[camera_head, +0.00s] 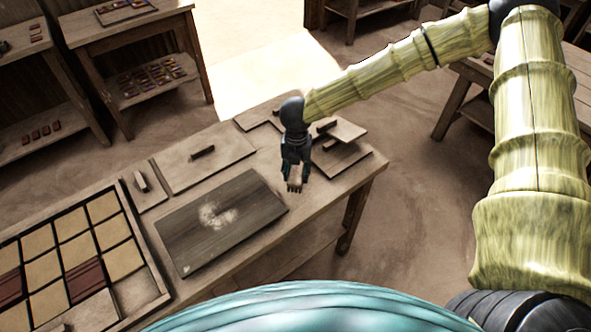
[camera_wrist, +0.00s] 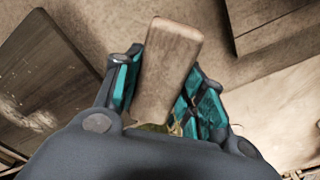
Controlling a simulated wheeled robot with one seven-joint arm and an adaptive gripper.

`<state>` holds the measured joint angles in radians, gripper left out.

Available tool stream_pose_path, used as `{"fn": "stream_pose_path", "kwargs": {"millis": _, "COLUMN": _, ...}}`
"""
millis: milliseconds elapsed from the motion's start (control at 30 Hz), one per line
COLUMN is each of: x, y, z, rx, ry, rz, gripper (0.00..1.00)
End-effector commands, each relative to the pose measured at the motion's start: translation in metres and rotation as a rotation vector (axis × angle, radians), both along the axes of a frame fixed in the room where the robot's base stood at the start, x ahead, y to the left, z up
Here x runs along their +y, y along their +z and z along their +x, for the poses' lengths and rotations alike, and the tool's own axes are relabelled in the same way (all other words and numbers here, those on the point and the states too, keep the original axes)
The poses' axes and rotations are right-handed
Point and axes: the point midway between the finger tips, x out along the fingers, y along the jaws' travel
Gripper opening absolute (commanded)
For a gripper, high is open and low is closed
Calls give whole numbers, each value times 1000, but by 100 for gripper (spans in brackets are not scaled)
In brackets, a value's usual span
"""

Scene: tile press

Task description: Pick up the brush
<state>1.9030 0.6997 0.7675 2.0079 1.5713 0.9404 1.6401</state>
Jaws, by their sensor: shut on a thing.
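My gripper (camera_head: 295,172) is over the right part of the long wooden table (camera_head: 262,150), pointing down. In the wrist view its teal-padded fingers (camera_wrist: 160,95) are shut on the brush (camera_wrist: 172,55), a pale wooden block with rounded corners. A bit of bristle-like material shows at its lower end, close to the palm. In the head view only a small pale end of the brush (camera_head: 294,185) shows between the fingertips. I cannot tell whether the brush touches the table.
A dark board (camera_head: 220,222) with a pale powdery patch lies left of my gripper. A tile frame (camera_head: 150,283) with tan and dark red tiles is further left. Boards with handles, such as one at the back (camera_head: 205,157) and one at right (camera_head: 342,158), lie close by.

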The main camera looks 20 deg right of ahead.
Motion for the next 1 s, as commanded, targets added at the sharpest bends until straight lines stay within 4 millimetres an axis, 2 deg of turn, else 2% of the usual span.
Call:
{"fn": "stream_pose_path", "kwargs": {"millis": 300, "x": 17, "y": 4, "z": -71, "rx": -1, "ry": 3, "rz": 0, "gripper": 10}}
{"fn": "stream_pose_path", "kwargs": {"millis": 500, "x": 25, "y": 9, "z": -104, "rx": -1, "ry": 2, "rz": 0, "gripper": 10}}
{"fn": "stream_pose_path", "kwargs": {"millis": 700, "x": 29, "y": 11, "z": -122, "rx": -1, "ry": 1, "rz": 0, "gripper": 10}}
{"fn": "stream_pose_path", "kwargs": {"millis": 1000, "x": 30, "y": 13, "z": -126, "rx": -1, "ry": -1, "rz": 0, "gripper": 10}}
